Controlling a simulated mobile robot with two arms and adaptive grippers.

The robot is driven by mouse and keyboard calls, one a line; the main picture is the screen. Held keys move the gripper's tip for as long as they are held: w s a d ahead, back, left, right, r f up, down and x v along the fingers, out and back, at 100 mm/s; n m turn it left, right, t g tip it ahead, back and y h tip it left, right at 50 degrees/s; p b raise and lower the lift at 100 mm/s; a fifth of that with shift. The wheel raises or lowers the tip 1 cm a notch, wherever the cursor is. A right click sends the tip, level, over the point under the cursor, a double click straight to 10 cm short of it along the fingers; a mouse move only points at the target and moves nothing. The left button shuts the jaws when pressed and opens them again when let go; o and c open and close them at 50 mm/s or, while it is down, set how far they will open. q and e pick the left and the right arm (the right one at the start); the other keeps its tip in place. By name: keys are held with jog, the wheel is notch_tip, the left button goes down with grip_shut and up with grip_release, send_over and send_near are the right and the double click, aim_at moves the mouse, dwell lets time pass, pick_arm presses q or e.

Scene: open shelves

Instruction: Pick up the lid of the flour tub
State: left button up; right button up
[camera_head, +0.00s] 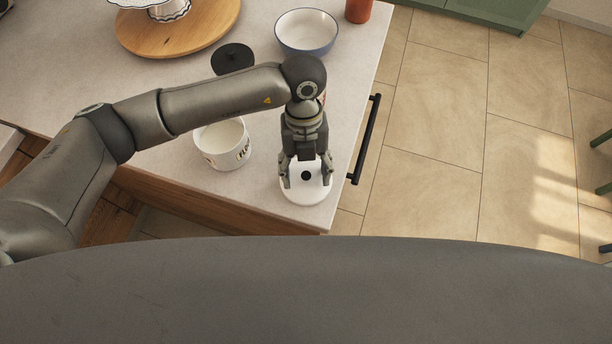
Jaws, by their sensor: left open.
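The white round lid (304,193) with a dark knob (306,175) lies on the counter near its front right corner. My left gripper (306,180) is open above the lid, with one finger on each side of the knob. Whether the fingers touch the lid I cannot tell. The white flour tub (223,145), with dark lettering on its side, stands open on the counter to the left of the lid. My right gripper is not in view.
A black lid (232,58) lies behind the tub. A blue-rimmed white bowl (306,33), an orange-red container (358,10) and a round wooden board (180,35) stand farther back. The counter (262,205) ends close to the lid. A black handle (365,138) is on its right side.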

pick_arm(q)
jog(key=shift+s+a+f, duration=0.1)
jog(key=shift+s+f, duration=0.05)
jog(key=c, duration=1)
jog(key=shift+f, duration=0.1)
grip_shut()
